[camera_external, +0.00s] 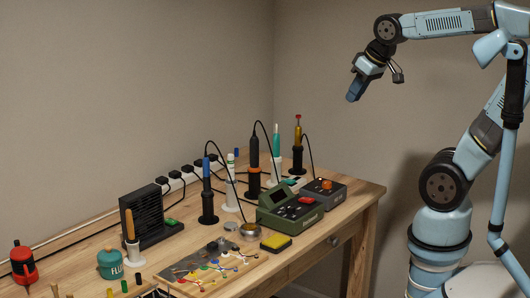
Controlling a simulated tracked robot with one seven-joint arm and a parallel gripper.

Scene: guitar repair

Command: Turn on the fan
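A black box-shaped unit with a slatted front, which looks like the fan (146,208), stands upright on the left part of the workbench. A small green part, perhaps its switch (173,222), sits low at its right side on a dark base. Whether it is on or off is not visible. My gripper (354,96) hangs in the air at the upper right, well above the bench and far from the fan. It points down and to the left. Nothing is seen in it, and its finger gap is too small to make out.
Soldering tools in stands (208,205) and a green station (289,210) stand between the fan and my side. A yellow sponge (276,242), a board with coloured parts (206,272), a teal flux jar (110,264) and a red bottle (23,267) are nearby. A power strip runs behind.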

